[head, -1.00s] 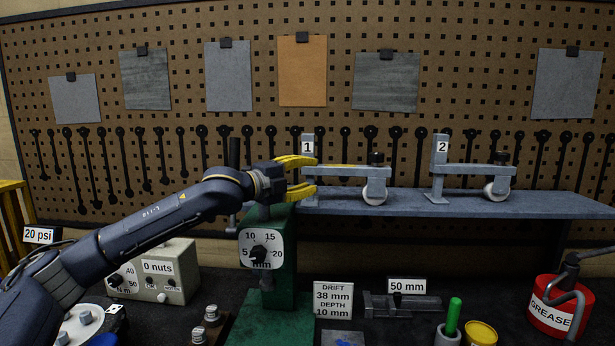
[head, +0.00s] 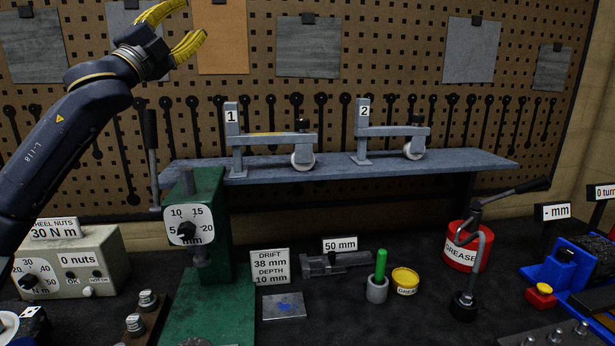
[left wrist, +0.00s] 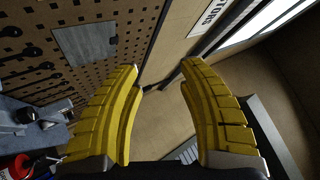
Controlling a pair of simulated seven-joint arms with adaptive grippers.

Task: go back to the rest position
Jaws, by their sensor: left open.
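My left gripper (head: 186,30) is raised at the upper left of the head view, in front of the pegboard and its pinned sheets. Its yellow fingers are spread apart with nothing between them. In the left wrist view the two fingers (left wrist: 160,90) are open and empty, with the wall and floor beyond. The gripper is apart from the shelf and the bench. My right gripper does not show in either view.
Air above the shelf is clear.

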